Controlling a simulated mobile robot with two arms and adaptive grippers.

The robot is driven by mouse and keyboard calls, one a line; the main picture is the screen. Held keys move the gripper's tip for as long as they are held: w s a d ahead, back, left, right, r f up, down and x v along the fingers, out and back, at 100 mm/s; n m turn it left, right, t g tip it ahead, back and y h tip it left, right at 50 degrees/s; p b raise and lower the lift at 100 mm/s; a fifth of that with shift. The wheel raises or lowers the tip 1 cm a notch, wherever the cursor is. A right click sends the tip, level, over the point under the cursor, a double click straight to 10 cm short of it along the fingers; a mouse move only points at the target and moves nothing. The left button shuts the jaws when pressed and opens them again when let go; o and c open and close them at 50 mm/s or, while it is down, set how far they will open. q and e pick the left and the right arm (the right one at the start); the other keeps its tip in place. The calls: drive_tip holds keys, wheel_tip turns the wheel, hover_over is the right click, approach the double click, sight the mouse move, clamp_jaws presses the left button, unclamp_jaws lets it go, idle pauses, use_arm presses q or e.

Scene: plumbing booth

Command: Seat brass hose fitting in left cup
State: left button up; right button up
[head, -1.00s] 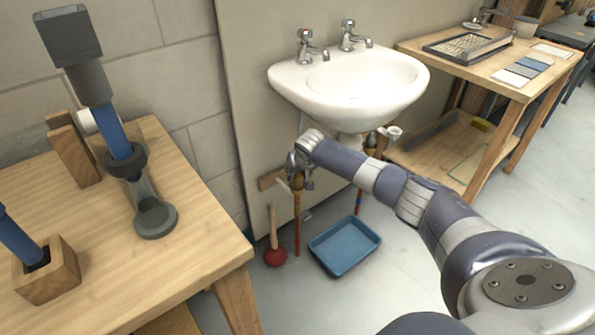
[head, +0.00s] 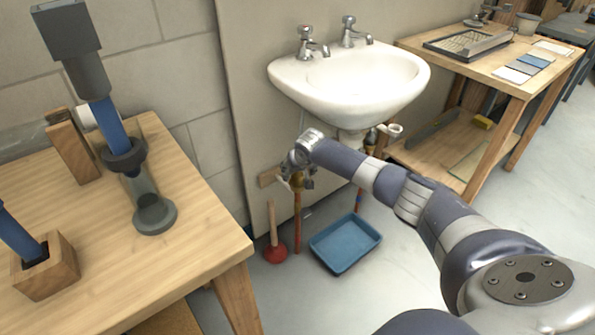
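My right arm reaches in from the lower right, to the left below the white sink (head: 348,85). My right gripper (head: 301,179) is small in the head view, beside the upper end of a brass and copper upright pipe (head: 297,220). A brass-coloured part (head: 297,181) shows at the gripper, partly covered by it. I cannot tell whether this is the hose fitting or part of the pipe, nor whether the fingers are closed on it. No cup can be made out clearly there. My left gripper is out of view.
A blue tray (head: 345,243) and a red plunger (head: 275,251) are on the floor under the sink. A wooden bench (head: 95,270) at left carries blue-handled tools in holders. A wooden table (head: 480,85) stands at right. Grey floor is clear in front.

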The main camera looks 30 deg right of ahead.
drive_tip(key=v, duration=1.2)
idle(0.7)
